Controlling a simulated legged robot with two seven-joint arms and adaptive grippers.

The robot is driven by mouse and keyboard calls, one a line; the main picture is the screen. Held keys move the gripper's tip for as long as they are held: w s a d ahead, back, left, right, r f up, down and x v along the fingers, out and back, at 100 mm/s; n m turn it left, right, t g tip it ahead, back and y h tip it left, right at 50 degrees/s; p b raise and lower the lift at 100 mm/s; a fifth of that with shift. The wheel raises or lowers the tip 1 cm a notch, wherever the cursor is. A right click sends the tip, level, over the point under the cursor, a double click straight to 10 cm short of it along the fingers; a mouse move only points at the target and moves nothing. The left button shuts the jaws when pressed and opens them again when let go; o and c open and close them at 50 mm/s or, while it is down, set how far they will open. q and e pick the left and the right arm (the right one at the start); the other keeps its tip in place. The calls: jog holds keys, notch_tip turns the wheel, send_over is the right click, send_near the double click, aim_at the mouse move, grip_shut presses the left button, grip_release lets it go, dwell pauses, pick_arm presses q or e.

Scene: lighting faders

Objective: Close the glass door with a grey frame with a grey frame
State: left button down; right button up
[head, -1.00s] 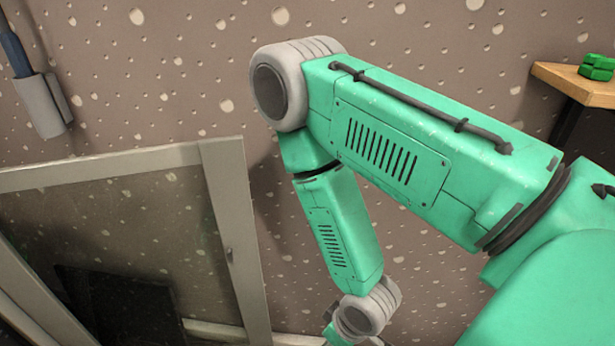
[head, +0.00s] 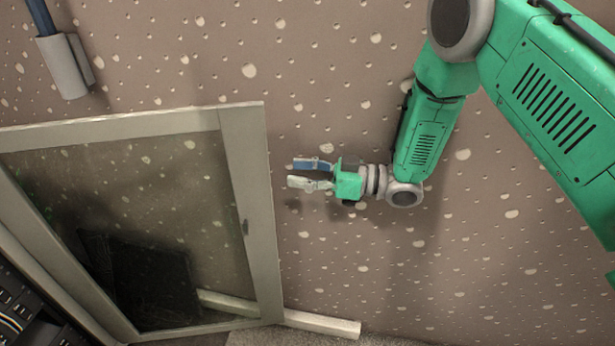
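The glass door with a grey frame (head: 252,190) fills the left of the head view. It stands open, swung out from a dark cabinet (head: 25,310) at the lower left. A small dark mark shows on its right-hand frame bar. My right gripper (head: 289,172) is right of that bar, near its upper half, with fingers pointing left towards it. One finger is blue and the other whitish. They are apart with nothing between them. The gripper appears clear of the door, but the depth gap is hard to judge. My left gripper is out of view.
A speckled brown wall (head: 520,260) lies behind. A grey holder with a blue rod (head: 68,68) is on the wall at the upper left. A pale bar (head: 320,324) runs low behind the door. The space right of the door looks free.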

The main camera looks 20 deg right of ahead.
aim_at(267, 168)
jog(key=b+x, duration=0.1)
jog(key=x, duration=0.6)
jog(key=shift+w+a+f, duration=0.1)
jog(key=shift+a, duration=0.1)
jog(key=shift+d, duration=0.1)
jog(key=shift+d, duration=0.2)
jog(key=c, duration=0.6)
jog(key=shift+a, duration=0.15)
grip_shut()
jog(key=shift+r, duration=0.2)
